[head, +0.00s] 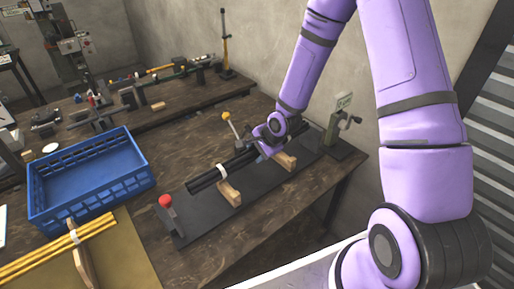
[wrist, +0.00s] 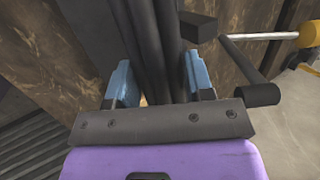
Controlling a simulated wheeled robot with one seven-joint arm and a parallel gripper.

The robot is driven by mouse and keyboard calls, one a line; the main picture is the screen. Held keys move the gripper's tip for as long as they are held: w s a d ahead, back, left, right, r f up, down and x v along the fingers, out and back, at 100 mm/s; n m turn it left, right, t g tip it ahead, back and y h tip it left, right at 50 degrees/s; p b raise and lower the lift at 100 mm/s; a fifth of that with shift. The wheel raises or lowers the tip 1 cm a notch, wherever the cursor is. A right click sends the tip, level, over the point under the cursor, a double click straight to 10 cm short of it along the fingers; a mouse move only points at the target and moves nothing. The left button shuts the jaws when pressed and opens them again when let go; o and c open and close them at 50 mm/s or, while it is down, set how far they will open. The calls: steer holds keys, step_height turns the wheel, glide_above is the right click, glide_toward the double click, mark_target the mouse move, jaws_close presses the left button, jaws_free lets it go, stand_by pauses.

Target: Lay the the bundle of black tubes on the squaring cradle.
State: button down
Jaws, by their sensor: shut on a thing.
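The bundle of black tubes (head: 205,179) has a white band around it and runs lengthwise along the squaring cradle. The squaring cradle is a dark base plate (head: 195,223) with two wooden blocks, one nearer (head: 231,195) and one farther (head: 286,161). The bundle is at the height of the block tops; I cannot tell whether it touches them. My gripper (head: 262,152) is at the bundle's far part, between the blocks. In the wrist view, the blue fingers of my gripper (wrist: 158,82) are on either side of the black tubes (wrist: 150,45).
A red-knobbed stop (head: 166,202) stands at the plate's near end. A yellow-knobbed lever (head: 228,118) rises behind the bundle. A grey-green device (head: 338,120) stands at the far end. A blue crate (head: 95,178) and yellow rods (head: 50,250) are left.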

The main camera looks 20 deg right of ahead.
steer(key=shift+f, duration=1.95)
steer(key=shift+f, duration=1.55)
stand_by(0.9)
steer(key=shift+c, duration=2.1)
jaws_free()
steer(key=v, duration=1)
steer(key=shift+s+r, duration=0.25)
steer(key=shift+r, duration=0.05)
steer(key=shift+d, duration=0.1)
